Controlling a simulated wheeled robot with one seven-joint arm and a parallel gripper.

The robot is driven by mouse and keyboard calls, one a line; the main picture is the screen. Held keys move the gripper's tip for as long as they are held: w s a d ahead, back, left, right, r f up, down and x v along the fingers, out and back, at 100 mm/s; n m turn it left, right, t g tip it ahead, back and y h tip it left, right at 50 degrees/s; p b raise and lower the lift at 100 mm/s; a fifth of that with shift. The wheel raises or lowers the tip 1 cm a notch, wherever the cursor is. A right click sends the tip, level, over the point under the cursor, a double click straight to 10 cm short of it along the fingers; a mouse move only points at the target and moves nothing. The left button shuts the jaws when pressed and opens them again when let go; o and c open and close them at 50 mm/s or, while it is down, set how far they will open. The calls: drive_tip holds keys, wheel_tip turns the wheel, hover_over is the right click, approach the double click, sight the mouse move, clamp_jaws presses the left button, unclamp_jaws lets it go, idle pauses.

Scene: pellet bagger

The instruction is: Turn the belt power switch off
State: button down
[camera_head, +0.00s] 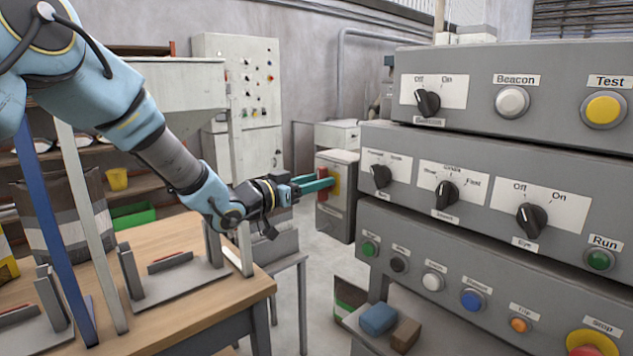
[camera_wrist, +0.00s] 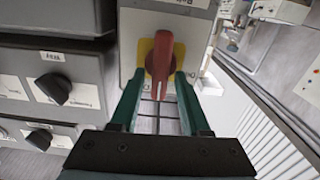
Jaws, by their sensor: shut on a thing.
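The belt power switch is a red rotary handle (camera_wrist: 162,58) on a yellow plate (camera_wrist: 148,48), set on the face of a grey box (camera_head: 337,217). The handle (camera_head: 322,189) also shows in the head view, partly covered by the fingers. My gripper (camera_wrist: 159,84) has its two green fingers on either side of the handle's grip and is shut on it. In the head view my gripper (camera_head: 318,185) reaches in from the left to the box. The handle lies along the up-down line of the wrist view. Its position marks cannot be read.
A large grey control panel (camera_head: 477,157) with black knobs and coloured buttons stands right of the box. A wooden table (camera_head: 186,238) with metal holders is below my arm. A pale cabinet (camera_head: 252,110) stands behind. Bare floor shows between table and panel.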

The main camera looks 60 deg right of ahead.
drive_tip(key=n, duration=0.1)
drive_tip(key=n+p, duration=0.1)
drive_tip(key=n, duration=0.2)
drive_tip(key=shift+w+n, duration=0.3)
drive_tip(key=shift+w+d+f+n+p, duration=0.15)
drive_tip(key=shift+n+p, duration=0.4)
drive_tip(key=shift+n, duration=1.6)
drive_tip(key=shift+w+a+f+n+p, duration=0.1)
drive_tip(key=shift+f+n+p, duration=0.3)
drive_tip(key=shift+n, duration=1.7)
drive_tip(key=shift+w+d+f+n+p, duration=0.1)
drive_tip(key=shift+n+p, duration=0.6)
drive_tip(key=shift+n, duration=1.45)
drive_tip(key=c, duration=0.7)
unclamp_jaws()
